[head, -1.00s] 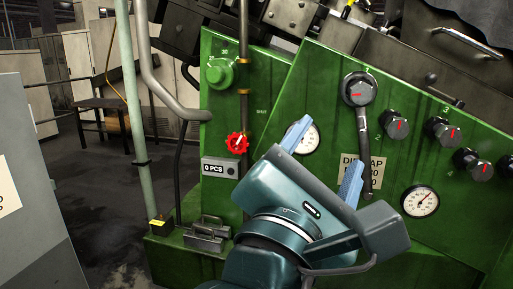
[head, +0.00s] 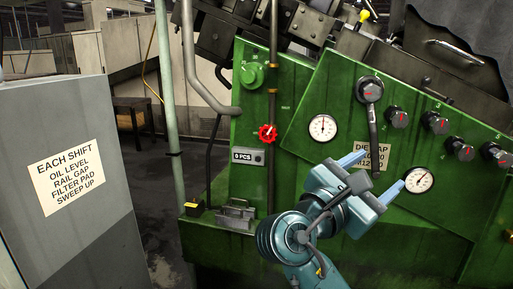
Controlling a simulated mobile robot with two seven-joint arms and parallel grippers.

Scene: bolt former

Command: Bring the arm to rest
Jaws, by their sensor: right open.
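My right gripper (head: 376,177) is in the lower middle right of the head view, in front of the green machine panel (head: 300,185). Its two blue fingers are spread wide with nothing between them. One fingertip overlaps the "DIE GAP" label (head: 370,157) and the other overlaps the lower gauge (head: 419,180) in the picture; I cannot tell any contact. My right arm comes up from the bottom edge. My left gripper is not in view.
The panel carries a red knob (head: 267,133), a counter box (head: 248,156), an upper gauge (head: 323,128), a lever (head: 371,92) and several black knobs. A grey cabinet (head: 85,240) with a shift notice (head: 67,176) stands at left. Open floor shows between cabinet and machine.

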